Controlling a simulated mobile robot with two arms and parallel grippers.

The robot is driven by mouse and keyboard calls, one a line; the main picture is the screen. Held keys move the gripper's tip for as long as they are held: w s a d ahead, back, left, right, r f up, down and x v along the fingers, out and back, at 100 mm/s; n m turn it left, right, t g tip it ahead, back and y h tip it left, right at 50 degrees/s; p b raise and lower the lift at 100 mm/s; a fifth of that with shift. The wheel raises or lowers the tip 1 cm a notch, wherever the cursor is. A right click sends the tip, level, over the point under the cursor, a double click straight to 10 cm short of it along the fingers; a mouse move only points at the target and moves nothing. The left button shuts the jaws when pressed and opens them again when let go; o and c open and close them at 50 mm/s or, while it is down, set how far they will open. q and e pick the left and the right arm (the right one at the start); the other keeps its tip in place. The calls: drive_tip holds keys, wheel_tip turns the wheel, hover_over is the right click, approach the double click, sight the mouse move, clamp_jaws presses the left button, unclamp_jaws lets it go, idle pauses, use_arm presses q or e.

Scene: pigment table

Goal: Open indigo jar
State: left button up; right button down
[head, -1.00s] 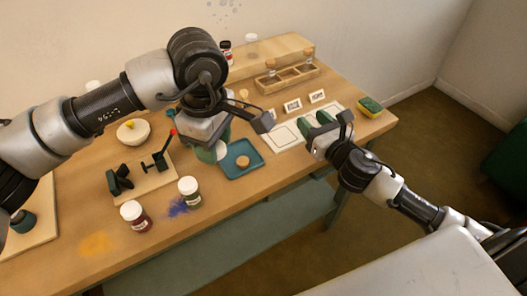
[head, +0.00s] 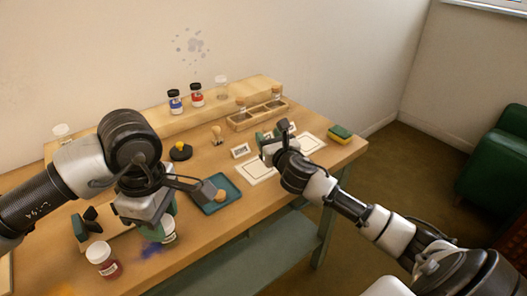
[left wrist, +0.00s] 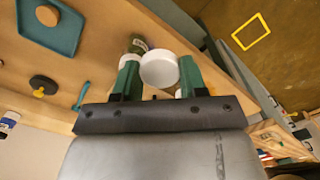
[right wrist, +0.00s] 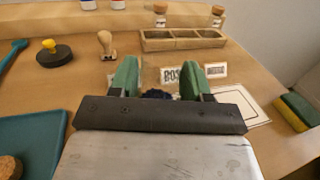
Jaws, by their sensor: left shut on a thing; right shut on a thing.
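My left gripper (left wrist: 158,82) is shut on a round white lid (left wrist: 160,69), held between its green fingers. In the head view, my left gripper (head: 160,222) hangs over the table's front, partly hiding a labelled jar (head: 169,236) beside the blue powder. My right gripper (right wrist: 160,82) has its green fingers around a dark blue, rough-topped thing (right wrist: 157,94). It looks like the open indigo jar, but the hand hides most of it. In the head view, my right gripper (head: 272,134) is above the table near the label cards.
A teal tray (head: 232,202) with a cork lies between the grippers. A wooden rack (head: 240,125), label cards (head: 240,151) and a sponge (head: 341,132) are further back and right. Blue- and red-labelled jars (head: 175,102) stand on the shelf.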

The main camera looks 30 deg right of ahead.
drive_tip(key=shift+w+a+f, duration=0.4)
drive_tip(key=shift+w+f, duration=0.1)
drive_tip(key=shift+w, duration=0.25)
drive_tip(key=shift+f+b, duration=0.5)
drive_tip(key=shift+f, duration=1.55)
drive_tip(key=c, duration=0.5)
unclamp_jaws()
drive_tip(key=shift+f, duration=0.15)
drive_tip(key=shift+s, duration=0.15)
